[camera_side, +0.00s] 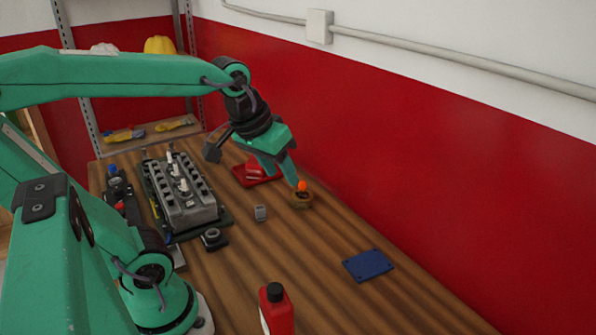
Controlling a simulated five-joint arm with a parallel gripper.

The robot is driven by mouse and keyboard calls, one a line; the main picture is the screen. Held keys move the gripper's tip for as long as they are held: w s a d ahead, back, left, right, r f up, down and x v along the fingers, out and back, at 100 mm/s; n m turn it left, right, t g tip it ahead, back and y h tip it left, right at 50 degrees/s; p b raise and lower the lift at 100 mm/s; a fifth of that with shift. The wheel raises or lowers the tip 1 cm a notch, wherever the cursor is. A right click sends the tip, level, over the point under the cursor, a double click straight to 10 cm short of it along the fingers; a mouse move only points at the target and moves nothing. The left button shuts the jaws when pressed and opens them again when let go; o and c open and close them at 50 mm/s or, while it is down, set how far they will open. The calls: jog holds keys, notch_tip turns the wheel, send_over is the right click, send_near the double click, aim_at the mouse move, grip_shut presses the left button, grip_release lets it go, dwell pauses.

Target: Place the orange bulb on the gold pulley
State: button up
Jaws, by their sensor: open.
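The orange bulb (302,186) is a small bright orange thing. It shows at the top of the gold pulley (301,200), a small brownish-gold round part on the wooden table. From this angle the bulb seems to rest on or in the pulley, but exact contact is too small to tell. My gripper (285,178) is open, pointing down and to the right, with its fingertips just left of and close to the bulb. Part of the gripper's far side is hidden.
A grey engine block (186,200) stands on the left of the table (290,265). A red part (257,172) lies behind my gripper. A small grey block (260,213), a blue plate (368,264) and a red bottle (276,310) stand nearer. The right wall borders the table.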

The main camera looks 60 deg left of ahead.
jog(key=s+m, duration=0.1)
jog(key=s+d+f+m, duration=0.1)
jog(key=s, duration=0.1)
jog(key=s+d+m+t, duration=0.1)
jog(key=shift+s+f, duration=0.2)
jog(key=shift+f, duration=0.2)
